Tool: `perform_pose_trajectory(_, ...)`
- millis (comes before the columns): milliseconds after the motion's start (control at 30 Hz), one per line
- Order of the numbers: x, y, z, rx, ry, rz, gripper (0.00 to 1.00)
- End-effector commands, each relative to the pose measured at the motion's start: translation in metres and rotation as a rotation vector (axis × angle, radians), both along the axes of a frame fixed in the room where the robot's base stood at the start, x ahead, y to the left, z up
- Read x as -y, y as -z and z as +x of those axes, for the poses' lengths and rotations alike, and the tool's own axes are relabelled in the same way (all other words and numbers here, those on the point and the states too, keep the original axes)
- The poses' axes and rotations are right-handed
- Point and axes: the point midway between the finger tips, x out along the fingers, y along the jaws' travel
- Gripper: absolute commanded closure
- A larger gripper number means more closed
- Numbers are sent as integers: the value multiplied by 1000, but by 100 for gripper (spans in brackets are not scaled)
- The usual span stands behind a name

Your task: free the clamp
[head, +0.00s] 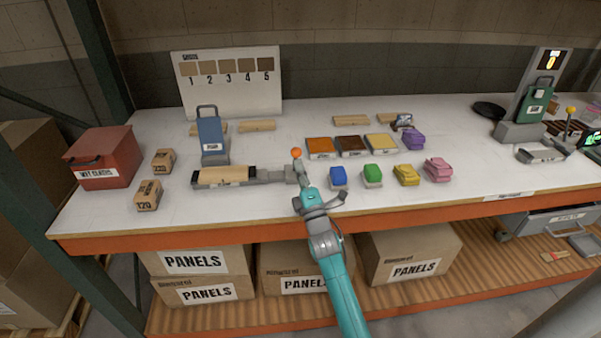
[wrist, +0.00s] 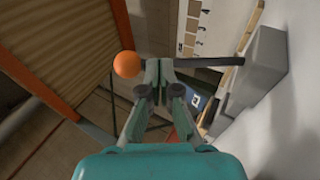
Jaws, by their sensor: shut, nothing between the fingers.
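The grey clamp (head: 272,176) lies on the white bench left of centre, with a wooden panel (head: 225,175) in it. Its lever ends in an orange ball (head: 296,153), which stands up at the clamp's right end. My gripper (head: 301,183) is at that right end, just below the ball in the head view. In the wrist view the ball (wrist: 127,64) is just left of my gripper (wrist: 160,68), and a dark rod (wrist: 215,61) runs right from the fingertips to the grey clamp body (wrist: 262,65). The fingers are closed together. Whether they touch the lever is unclear.
A blue sander-like block (head: 212,140) stands behind the clamp. Small boxes (head: 148,195) and a red bin (head: 103,158) are to the left. Coloured blocks (head: 373,175) and colour trays (head: 351,146) are to the right.

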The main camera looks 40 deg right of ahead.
Motion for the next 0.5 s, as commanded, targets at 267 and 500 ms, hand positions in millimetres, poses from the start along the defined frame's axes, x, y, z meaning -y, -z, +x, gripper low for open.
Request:
perform_pose_trajectory(267,0,0,0,1,0,0,100)
perform_pose_trajectory(500,2,-3,2,1,0,0,100)
